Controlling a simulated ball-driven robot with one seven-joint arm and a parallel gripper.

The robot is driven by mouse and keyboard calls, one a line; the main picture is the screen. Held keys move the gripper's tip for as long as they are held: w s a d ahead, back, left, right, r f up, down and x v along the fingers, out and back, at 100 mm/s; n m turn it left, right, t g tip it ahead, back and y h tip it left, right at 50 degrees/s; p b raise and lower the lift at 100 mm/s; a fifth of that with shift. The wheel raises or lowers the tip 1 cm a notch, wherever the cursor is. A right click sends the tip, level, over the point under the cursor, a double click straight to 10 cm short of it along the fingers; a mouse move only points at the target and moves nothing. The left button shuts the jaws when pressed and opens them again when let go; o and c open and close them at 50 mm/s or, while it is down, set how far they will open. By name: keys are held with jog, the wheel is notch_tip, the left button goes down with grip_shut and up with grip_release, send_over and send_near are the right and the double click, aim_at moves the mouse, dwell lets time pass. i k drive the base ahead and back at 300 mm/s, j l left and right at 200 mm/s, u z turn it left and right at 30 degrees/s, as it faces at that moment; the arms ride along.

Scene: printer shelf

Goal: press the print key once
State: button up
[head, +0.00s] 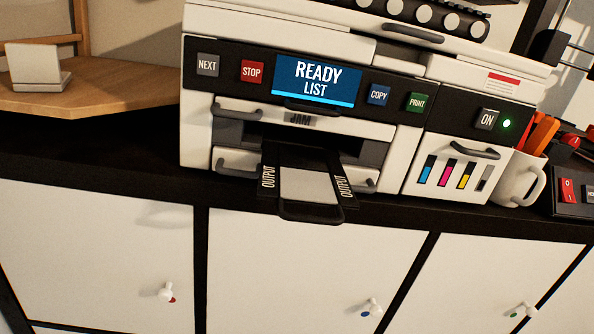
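The printer (305,55) is a white and black machine on a dark shelf top, tilted in the head view. The green print key (417,102) is on its dark front panel, right of the blue copy key (379,95). The screen (317,81) reads "READY LIST". The grey next key (207,65) and red stop key (252,71) are left of the screen. The grey on key (486,119) is farther right, beside a lit green lamp (507,123). My gripper is not in view.
The output tray (309,186) sticks out from the printer's front. An ink door (459,170) with a handle is at its right. A white mug (519,180) with pens and a dark switch box (575,192) stand farther right. White cupboard doors (110,250) with knobs are below.

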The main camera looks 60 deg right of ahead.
aim_at(416, 102)
jog(key=z, duration=1.45)
